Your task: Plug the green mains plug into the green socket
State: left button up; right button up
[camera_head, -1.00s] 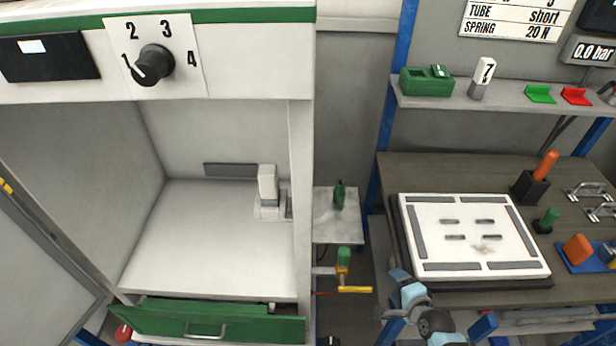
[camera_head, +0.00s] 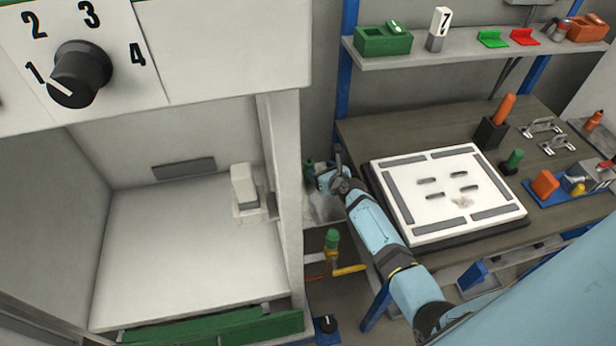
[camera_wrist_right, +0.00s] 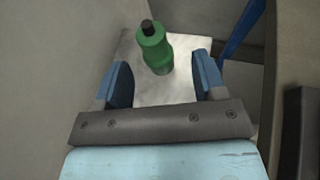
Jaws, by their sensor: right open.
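A green bottle-shaped piece with a black top (camera_wrist_right: 155,48) stands upright on a small pale metal ledge (camera_wrist_right: 185,88) in the right wrist view. I cannot tell whether it is the mains plug. My right gripper (camera_wrist_right: 162,62) is open and empty, with its two blue fingers apart on either side of that piece in the picture. In the head view my right gripper (camera_head: 324,172) is over the ledge between the white cabinet and the bench, largely covering the green piece. No green socket is clearly recognisable. My left gripper is not in view.
The white cabinet wall (camera_head: 283,170) stands close left of the right gripper. The workbench (camera_head: 400,135) with a white slotted plate (camera_head: 440,190) is to its right. A green fitting with a yellow handle (camera_head: 333,240) sits below. A green box (camera_head: 383,40) stands on the shelf.

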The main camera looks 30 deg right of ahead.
aim_at(312, 168)
jog(key=shift+w+a+f, duration=0.1)
jog(key=shift+w+f, duration=0.25)
jog(key=shift+w, duration=0.35)
jog(key=shift+w+a+f+b, duration=0.15)
jog(key=shift+w+b, duration=0.1)
jog(key=shift+b, duration=0.3)
jog(key=b+x, duration=0.3)
jog(key=shift+w+a+f, duration=0.15)
jog(key=shift+a+f, duration=0.1)
jog(key=shift+w+b, duration=0.35)
jog(key=shift+w, duration=0.15)
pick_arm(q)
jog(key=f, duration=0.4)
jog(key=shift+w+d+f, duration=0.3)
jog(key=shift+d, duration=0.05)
pick_arm(e)
jog(key=shift+r, duration=0.1)
jog(key=shift+c, duration=0.4)
jog(key=c, duration=1)
